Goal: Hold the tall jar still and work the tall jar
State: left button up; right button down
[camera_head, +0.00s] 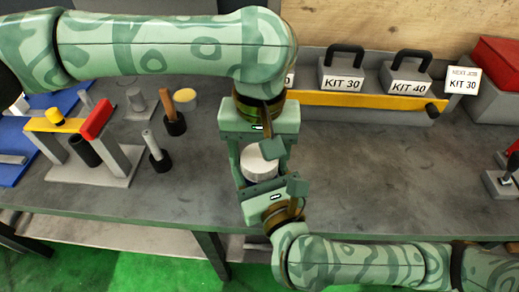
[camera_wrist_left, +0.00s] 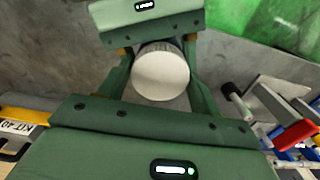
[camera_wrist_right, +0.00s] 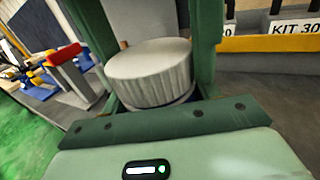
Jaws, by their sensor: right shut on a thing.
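The tall jar (camera_head: 260,163) stands upright on the grey bench between my two facing grippers; mostly its round white lid shows. In the left wrist view the lid (camera_wrist_left: 162,72) is seen from above; in the right wrist view its ribbed side (camera_wrist_right: 152,85) shows. My left gripper (camera_head: 262,148) reaches in from the far side, its fingers either side of the lid, apparently open. My right gripper (camera_head: 268,180) reaches in from the near side and is shut on the jar. The jar's lower body is mostly hidden by the fingers.
A fixture with a red block (camera_head: 96,119) and upright pins stand on the left. Grey cases marked KIT 30 (camera_head: 342,72) and KIT 40 (camera_head: 406,75) stand behind a yellow bar (camera_head: 360,102). A lever box (camera_head: 502,184) is far right. The bench right of the jar is clear.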

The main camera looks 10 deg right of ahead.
pick_arm(q)
jog(key=shift+m, duration=1.8)
jog(key=o, duration=1.1)
jog(key=shift+s+d, duration=0.1)
jog(key=shift+r, duration=2.25)
jog(key=shift+c, duration=0.5)
